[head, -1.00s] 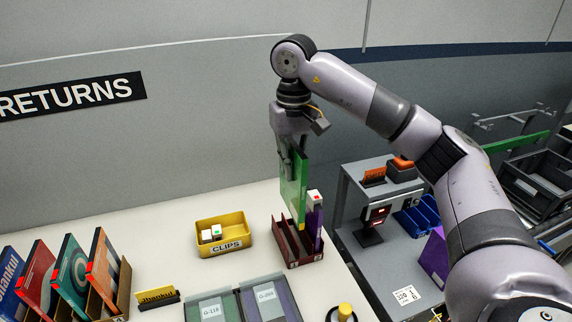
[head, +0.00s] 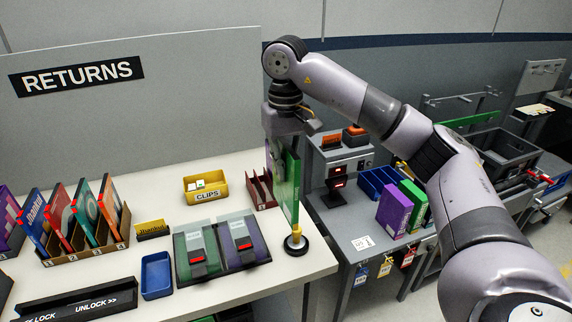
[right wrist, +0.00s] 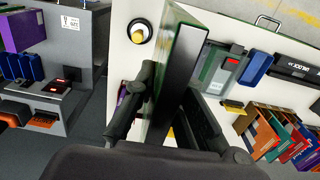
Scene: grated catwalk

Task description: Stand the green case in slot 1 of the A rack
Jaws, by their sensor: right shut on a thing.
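My right gripper (head: 282,150) is shut on the green case (head: 291,190) and holds it upright by its upper part. In the right wrist view the green case (right wrist: 182,75) sits between the two fingers (right wrist: 168,112). In the head view it hangs in front of the right part of a small maroon rack (head: 261,193), whose visible label reads 1. I cannot read an A on any rack. A purple case (right wrist: 123,98) shows partly behind a finger in the right wrist view. My left gripper is not in view.
A brown rack (head: 87,251) with slots numbered to 4 holds several cases at the left. A yellow clips bin (head: 207,195), a blue tray (head: 157,277) and two lidded boxes (head: 248,257) stand on the table. A round yellow-topped object (head: 295,243) stands near the table's right edge.

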